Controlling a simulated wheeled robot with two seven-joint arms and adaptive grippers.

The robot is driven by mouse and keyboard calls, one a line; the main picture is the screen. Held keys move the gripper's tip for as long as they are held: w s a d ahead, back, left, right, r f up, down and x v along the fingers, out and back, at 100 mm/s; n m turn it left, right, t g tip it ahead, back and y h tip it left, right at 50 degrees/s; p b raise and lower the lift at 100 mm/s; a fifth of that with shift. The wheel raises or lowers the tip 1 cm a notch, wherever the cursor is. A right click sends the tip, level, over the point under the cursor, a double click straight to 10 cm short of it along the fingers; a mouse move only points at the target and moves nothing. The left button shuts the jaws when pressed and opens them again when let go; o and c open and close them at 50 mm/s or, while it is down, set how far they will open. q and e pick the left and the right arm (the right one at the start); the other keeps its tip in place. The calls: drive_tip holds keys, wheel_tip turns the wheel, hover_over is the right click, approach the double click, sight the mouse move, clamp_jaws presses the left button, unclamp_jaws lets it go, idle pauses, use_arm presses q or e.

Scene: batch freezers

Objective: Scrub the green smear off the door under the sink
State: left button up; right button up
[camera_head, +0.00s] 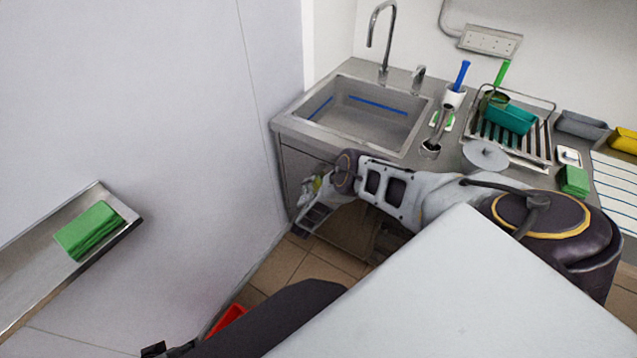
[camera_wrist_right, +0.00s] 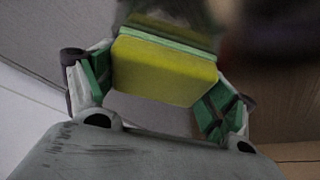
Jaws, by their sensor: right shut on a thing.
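The sink (camera_head: 350,112) is set in a steel counter, and the grey door (camera_head: 297,172) under it shows only in part behind my right arm. My right gripper (camera_head: 314,203) is in front of this door, low under the counter edge. It is shut on a yellow sponge with a green layer (camera_wrist_right: 165,72), which fills the space between the fingers in the wrist view. A dark, blurred greenish patch lies just beyond the sponge there; I cannot tell whether it is the smear or whether the sponge touches it. Of my left arm, only dark parts show at the bottom edge.
On the counter stand a blue-handled brush (camera_head: 461,75), a drying rack (camera_head: 520,150) with a teal container (camera_head: 511,118), and a green cloth (camera_head: 574,180). A wall shelf (camera_head: 25,290) at left holds a green stack (camera_head: 88,230). A red object (camera_head: 228,318) is low near the floor.

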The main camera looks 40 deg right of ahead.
drive_tip(key=shift+w+r, duration=0.1)
drive_tip(key=shift+w, duration=0.1)
drive_tip(key=shift+w+a+b, duration=0.4)
drive_tip(key=shift+w+b, duration=0.2)
drive_tip(key=shift+w, duration=0.2)
drive_tip(key=shift+w+a+b, duration=0.35)
drive_tip(key=shift+w+b, duration=0.25)
drive_tip(key=shift+w, duration=0.15)
drive_tip(key=shift+a, duration=0.1)
drive_tip(key=shift+s+a+p, duration=0.25)
drive_tip(key=shift+s+a, duration=0.15)
drive_tip(key=shift+a, duration=0.5)
drive_tip(key=shift+s+a+p, duration=0.2)
drive_tip(key=shift+s+a, duration=0.15)
drive_tip(key=shift+a, duration=0.55)
drive_tip(key=shift+s+a+p, duration=0.25)
drive_tip(key=shift+s+a, duration=0.15)
drive_tip(key=shift+a, duration=0.5)
drive_tip(key=shift+a, duration=0.1)
drive_tip(key=shift+s+a, duration=0.3)
drive_tip(key=shift+a, duration=0.35)
drive_tip(key=shift+s+a, duration=0.3)
drive_tip(key=shift+a, duration=0.35)
